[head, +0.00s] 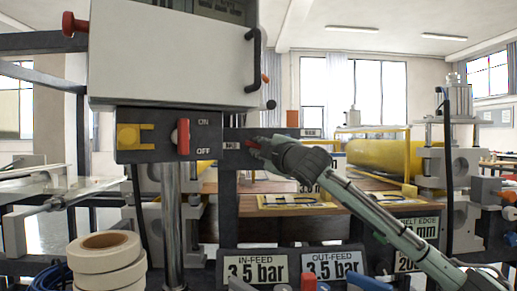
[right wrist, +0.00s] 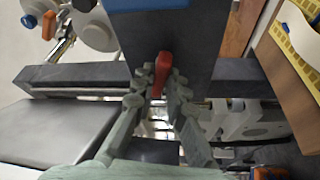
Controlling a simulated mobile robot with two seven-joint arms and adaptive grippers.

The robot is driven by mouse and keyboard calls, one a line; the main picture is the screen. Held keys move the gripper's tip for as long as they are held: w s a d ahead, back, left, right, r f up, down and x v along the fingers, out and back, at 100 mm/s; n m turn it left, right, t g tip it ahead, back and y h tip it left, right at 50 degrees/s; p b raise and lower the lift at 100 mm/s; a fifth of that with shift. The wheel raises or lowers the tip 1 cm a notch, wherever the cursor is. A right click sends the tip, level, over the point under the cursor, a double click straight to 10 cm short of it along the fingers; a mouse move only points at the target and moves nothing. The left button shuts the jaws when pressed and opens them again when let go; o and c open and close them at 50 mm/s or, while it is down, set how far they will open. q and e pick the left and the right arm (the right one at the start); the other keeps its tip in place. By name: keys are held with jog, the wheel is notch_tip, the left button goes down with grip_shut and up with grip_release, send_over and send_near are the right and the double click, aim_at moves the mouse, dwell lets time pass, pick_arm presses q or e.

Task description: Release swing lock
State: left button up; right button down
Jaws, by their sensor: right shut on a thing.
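The swing lock appears as a red lever (right wrist: 160,72) on a dark block in the right wrist view. My right gripper (right wrist: 163,84) has its two greenish fingers on either side of the lever and is shut on it. In the head view, my right gripper (head: 262,146) reaches in from the lower right to the dark bar, just right of the ON/OFF panel (head: 150,146). A small red end of the lever (head: 252,144) shows at its fingertips; the rest is hidden by the fingers. My left gripper is not in view.
A red switch (head: 183,136) sits on the panel under a large pale box (head: 170,55). Pressure signs (head: 255,269) stand below. White tape rolls (head: 107,262) are at lower left. A yellow roll (head: 385,152) lies behind on the right.

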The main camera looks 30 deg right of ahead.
jog(key=shift+r+n+g+y, duration=0.1)
jog(key=shift+n+g+y, duration=0.2)
jog(key=shift+n+g, duration=0.85)
jog(key=shift+n+t, duration=0.45)
jog(key=shift+n, duration=0.2)
jog(key=c, duration=1.5)
grip_release()
jog(key=shift+c, duration=0.2)
jog(key=shift+s, duration=0.15)
jog(key=s+a, duration=0.2)
jog(key=s, duration=0.9)
jog(key=shift+s, duration=0.3)
